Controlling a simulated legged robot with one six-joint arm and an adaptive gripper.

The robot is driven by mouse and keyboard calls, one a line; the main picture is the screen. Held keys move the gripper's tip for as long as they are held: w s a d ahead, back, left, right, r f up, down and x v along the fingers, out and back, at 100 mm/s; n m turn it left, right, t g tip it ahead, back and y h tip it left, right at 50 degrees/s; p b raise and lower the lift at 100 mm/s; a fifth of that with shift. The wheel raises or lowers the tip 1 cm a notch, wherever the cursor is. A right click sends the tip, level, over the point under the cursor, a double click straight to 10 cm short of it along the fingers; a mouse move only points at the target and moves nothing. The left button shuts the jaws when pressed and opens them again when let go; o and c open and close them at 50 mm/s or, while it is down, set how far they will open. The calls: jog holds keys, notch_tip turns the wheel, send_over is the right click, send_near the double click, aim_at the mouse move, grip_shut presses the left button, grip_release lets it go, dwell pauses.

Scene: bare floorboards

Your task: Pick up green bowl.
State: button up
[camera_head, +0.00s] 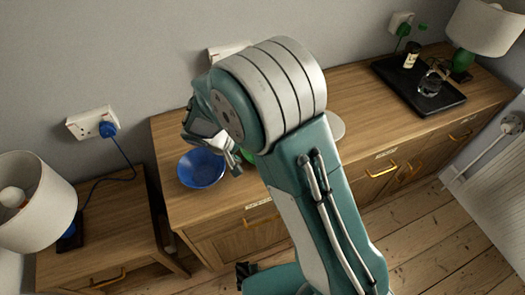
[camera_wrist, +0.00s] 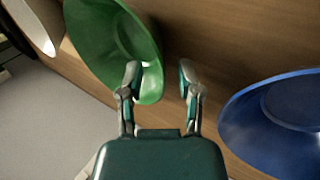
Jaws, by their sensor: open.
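The green bowl (camera_wrist: 105,40) is in the upper left of the wrist view, on the wooden surface. In the head view only a sliver of green (camera_head: 248,155) shows beside my arm, which hides the rest. My gripper (camera_wrist: 160,75) is open and empty. Its left finger overlaps the bowl in the wrist view, and the bowl's right rim shows between the two fingers. I cannot tell whether a finger touches it. In the head view my gripper (camera_head: 231,158) points down over the sideboard, just right of the blue bowl.
The blue bowl (camera_head: 201,169) stands close on the left in the head view; it is at the right in the wrist view (camera_wrist: 275,120). A white plate (camera_head: 336,125) lies beyond my arm. A black tray (camera_head: 451,105) with a jar and glassware sits farther right. Lamps stand at both sides.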

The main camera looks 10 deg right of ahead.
jog(key=x, duration=0.2)
jog(key=shift+d+f, duration=0.1)
jog(key=shift+f, duration=0.15)
grip_shut()
jog(key=shift+r, duration=0.6)
jog(key=s+a+r, duration=0.5)
jog(key=s+r, duration=0.6)
jog(key=s, duration=0.1)
jog(key=shift+s+a+r, duration=0.3)
jog(key=shift+a, duration=0.1)
